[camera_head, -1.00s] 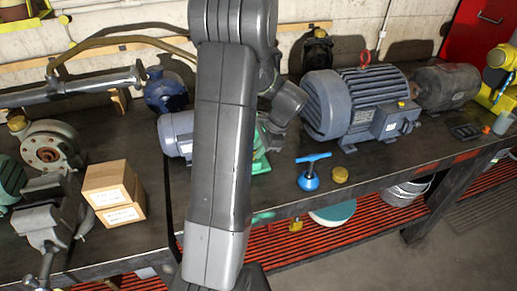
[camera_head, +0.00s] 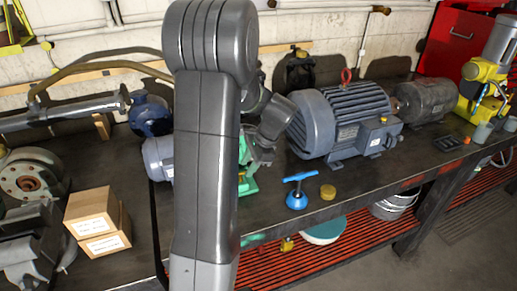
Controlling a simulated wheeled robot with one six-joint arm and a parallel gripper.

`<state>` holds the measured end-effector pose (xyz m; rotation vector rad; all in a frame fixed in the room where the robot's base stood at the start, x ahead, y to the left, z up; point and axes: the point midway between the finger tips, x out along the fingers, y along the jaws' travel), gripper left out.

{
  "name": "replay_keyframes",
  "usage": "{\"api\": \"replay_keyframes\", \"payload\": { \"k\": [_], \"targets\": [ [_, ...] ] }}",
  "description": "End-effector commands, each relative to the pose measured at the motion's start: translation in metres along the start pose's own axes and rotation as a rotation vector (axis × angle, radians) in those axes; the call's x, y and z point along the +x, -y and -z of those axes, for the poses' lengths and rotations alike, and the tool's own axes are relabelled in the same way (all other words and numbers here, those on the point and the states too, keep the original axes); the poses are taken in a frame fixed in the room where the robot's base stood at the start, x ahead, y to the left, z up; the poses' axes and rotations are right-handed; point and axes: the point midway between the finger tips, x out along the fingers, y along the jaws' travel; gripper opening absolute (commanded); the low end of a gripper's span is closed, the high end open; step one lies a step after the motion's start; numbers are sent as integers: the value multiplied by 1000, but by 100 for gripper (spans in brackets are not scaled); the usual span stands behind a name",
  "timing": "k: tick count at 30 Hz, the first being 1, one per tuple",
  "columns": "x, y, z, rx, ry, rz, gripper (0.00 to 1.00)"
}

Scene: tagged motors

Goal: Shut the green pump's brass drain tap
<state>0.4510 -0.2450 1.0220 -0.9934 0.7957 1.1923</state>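The green pump (camera_head: 247,181) stands on the workbench, mostly hidden behind my arm in the head view. Only its green edge and foot show, to the right of my arm link. I cannot make out its brass drain tap. My gripper (camera_head: 258,157) is small and partly hidden beside the pump, below my grey wrist. Whether it touches the pump, and whether its fingers are open or shut, I cannot tell.
A blue T-handled tool (camera_head: 297,194) and a brass-coloured cap (camera_head: 328,192) lie near the bench's front edge. A large grey-blue motor (camera_head: 345,120) stands right of the pump. Cardboard boxes (camera_head: 97,222) stand at left.

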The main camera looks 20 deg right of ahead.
Motion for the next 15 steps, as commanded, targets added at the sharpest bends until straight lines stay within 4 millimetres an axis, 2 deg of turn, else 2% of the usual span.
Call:
{"api": "replay_keyframes", "payload": {
  "k": [3,9,15],
  "targets": [
    [-29,0,1,-1,-4,5,34],
    [-73,0,1,0,-4,4,34],
    [-101,0,1,0,-2,3,34]
  ]
}}
